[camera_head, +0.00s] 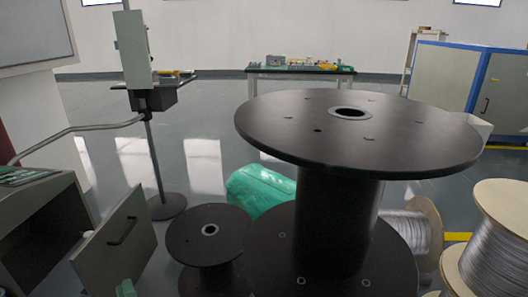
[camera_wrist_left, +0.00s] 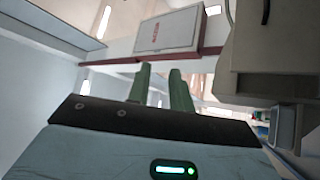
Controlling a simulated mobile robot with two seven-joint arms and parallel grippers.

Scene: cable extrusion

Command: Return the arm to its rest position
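My left gripper (camera_wrist_left: 160,82) shows in the left wrist view as two green fingers standing apart with a gap between them. Nothing is held in the gap. In the head view only a small green tip of the left gripper (camera_head: 125,288) shows at the bottom edge, just below the grey cabinet door with a handle (camera_head: 118,242). The rest of the left arm is out of the picture. My right gripper shows in neither view.
A large black spool (camera_head: 290,125) stands at centre right, with a smaller black spool (camera_head: 209,232) beside it. A grey cabinet (camera_head: 45,220) has its door open at left. A control post (camera_head: 152,160) stands behind. Wire spools (camera_head: 500,245) are at right.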

